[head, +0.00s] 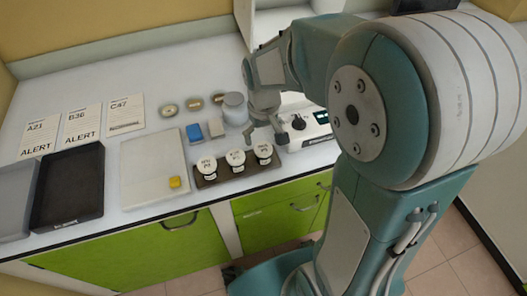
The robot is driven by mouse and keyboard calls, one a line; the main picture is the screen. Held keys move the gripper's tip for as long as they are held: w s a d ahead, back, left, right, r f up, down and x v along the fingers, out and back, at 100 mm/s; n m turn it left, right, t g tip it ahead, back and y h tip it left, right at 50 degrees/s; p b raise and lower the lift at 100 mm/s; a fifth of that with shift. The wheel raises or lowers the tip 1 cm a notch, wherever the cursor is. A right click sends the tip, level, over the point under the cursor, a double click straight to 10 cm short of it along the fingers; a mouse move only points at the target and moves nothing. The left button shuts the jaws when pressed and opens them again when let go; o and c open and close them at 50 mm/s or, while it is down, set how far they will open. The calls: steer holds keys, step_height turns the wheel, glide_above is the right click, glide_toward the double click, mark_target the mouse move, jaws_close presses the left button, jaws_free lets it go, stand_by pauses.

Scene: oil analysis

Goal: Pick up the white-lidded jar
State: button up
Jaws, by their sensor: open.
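Three small jars with white labelled lids stand upright in a row in a dark rack (238,174): a left jar (207,167), a middle jar (235,159) and a right jar (263,152). A larger pale jar with a light lid (235,108) stands behind them. My gripper (264,132) points down just behind and above the right jar, open, with nothing seen between its fingers. Whether it touches that jar I cannot tell. My arm covers part of the counter to the right.
A white instrument (302,130) with a black knob stands close right of my gripper.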

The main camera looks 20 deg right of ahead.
mark_target(263, 148)
steer(key=f, duration=0.4)
steer(key=shift+s+a+f, duration=0.1)
steer(key=shift+a+f, duration=0.1)
steer(key=shift+f, duration=0.05)
steer(key=shift+d+f, duration=0.1)
steer(key=shift+f, duration=0.45)
steer(key=c, duration=1.2)
